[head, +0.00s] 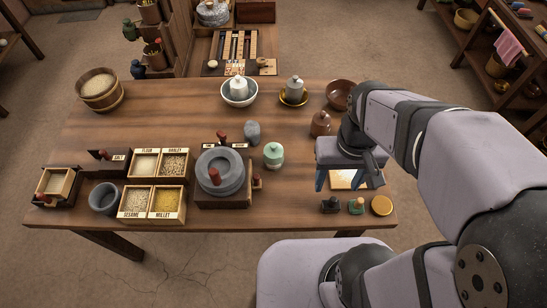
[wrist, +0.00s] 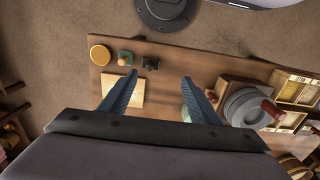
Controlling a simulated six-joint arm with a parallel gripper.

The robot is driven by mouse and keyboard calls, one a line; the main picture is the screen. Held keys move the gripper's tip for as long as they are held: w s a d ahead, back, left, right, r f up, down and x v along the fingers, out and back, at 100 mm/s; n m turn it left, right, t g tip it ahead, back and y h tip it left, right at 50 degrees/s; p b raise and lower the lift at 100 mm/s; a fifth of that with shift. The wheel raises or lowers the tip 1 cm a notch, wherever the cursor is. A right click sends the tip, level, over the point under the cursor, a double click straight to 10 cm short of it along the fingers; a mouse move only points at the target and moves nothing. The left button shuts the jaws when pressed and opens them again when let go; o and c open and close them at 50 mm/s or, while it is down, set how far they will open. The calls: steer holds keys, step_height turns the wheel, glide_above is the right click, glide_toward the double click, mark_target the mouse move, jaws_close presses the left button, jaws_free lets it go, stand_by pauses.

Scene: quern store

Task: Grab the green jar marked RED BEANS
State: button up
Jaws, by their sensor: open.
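A pale green lidded jar (head: 273,155) stands upright on the wooden table, just right of the stone quern; no writing on it can be read. In the wrist view a sliver of the pale green jar (wrist: 187,113) shows beside the right-hand finger, which hides much of it. My gripper (head: 349,182) is open and empty, to the right of the jar, above a pale square board. In the wrist view its two blue fingers (wrist: 160,77) are spread apart with only table and board between them.
The quern (head: 221,172) stands close left of the jar, a grey stone cup (head: 252,132) behind it. A brown jar (head: 320,123) stands behind my gripper. Small dark and green items and a yellow disc (head: 381,205) lie at the front right. Labelled grain boxes (head: 153,202) stand left.

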steer(key=w+f+n+t+h+b, duration=0.1)
steer(key=w+f+n+h+b, duration=0.25)
steer(key=n+b, duration=0.45)
step_height(320, 180, up, 4)
steer(key=n+t+y+b, duration=0.1)
steer(key=n+t+b, duration=1.2)
steer(key=n, duration=1.3)
glide_above(272, 155)
steer(key=s, duration=0.2)
steer(key=shift+g, duration=0.4)
step_height(272, 155, down, 14)
steer(key=shift+a+r, duration=0.15)
steer(key=shift+f, duration=0.7)
steer(key=shift+b+x, duration=0.4)
steer(key=shift+x, duration=3.45)
steer(key=shift+r, duration=0.1)
